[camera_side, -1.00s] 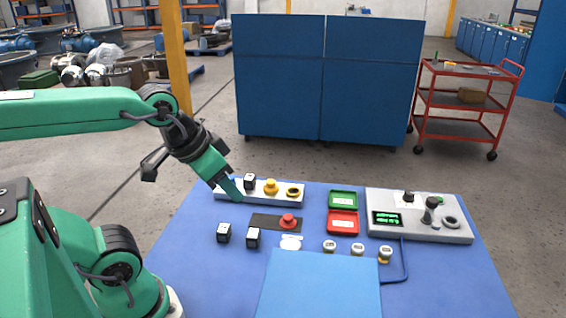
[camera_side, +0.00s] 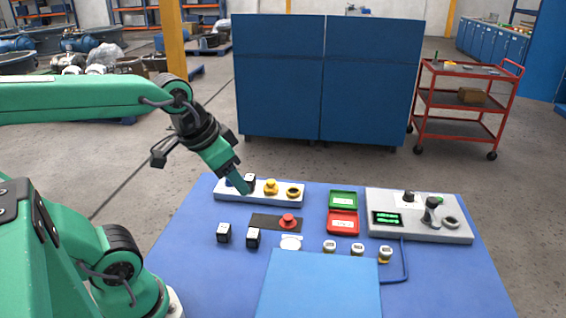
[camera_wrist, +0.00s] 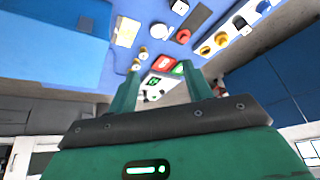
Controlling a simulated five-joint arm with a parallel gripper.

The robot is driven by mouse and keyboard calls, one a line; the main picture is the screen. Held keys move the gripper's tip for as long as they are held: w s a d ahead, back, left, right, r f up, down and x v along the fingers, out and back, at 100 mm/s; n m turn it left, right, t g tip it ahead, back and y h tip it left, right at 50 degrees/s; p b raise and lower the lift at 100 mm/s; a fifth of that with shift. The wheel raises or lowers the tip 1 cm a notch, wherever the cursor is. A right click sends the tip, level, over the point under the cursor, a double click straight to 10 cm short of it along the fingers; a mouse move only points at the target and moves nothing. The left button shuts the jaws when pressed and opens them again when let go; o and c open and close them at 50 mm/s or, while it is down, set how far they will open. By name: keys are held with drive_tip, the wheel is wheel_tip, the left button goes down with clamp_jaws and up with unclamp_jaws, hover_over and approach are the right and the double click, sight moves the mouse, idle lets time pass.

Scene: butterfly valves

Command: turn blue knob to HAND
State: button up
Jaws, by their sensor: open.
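The blue knob (camera_wrist: 263,6) sits at the end of a pale panel (camera_wrist: 231,31), at the top edge of the wrist view. In the side view only a small blue part of it (camera_side: 229,183) shows at the left end of the panel (camera_side: 222,195); my gripper hides much of it. Any marks around the knob are too small to read.
A black block (camera_side: 250,181), a yellow knob (camera_side: 270,187) and a yellow ring (camera_side: 293,192) stand along the panel. A red button (camera_side: 288,220) is in front. Green (camera_side: 343,199) and red (camera_side: 343,223) trays and a grey control box (camera_side: 455,230) lie to the right.

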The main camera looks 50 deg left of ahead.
drive_tip(key=w+a+f+m+g, duration=0.2)
drive_tip(key=w+a+f+g, duration=0.1)
drive_tip(key=w+a, duration=1)
drive_tip(key=a+f, duration=0.3)
drive_tip(key=a, duration=0.3)
drive_tip(key=a+f+m+g, duration=0.1)
drive_tip(key=a+f, duration=0.3)
drive_tip(key=a, duration=0.2)
drive_tip(key=w+a+f+m+g, duration=0.1)
drive_tip(key=a+f, duration=0.3)
drive_tip(key=a, duration=0.2)
drive_tip(key=shift+a+f, duration=0.25)
drive_tip(key=shift+a, duration=0.05)
drive_tip(key=shift+f, duration=3.9)
drive_tip(key=c, duration=1)
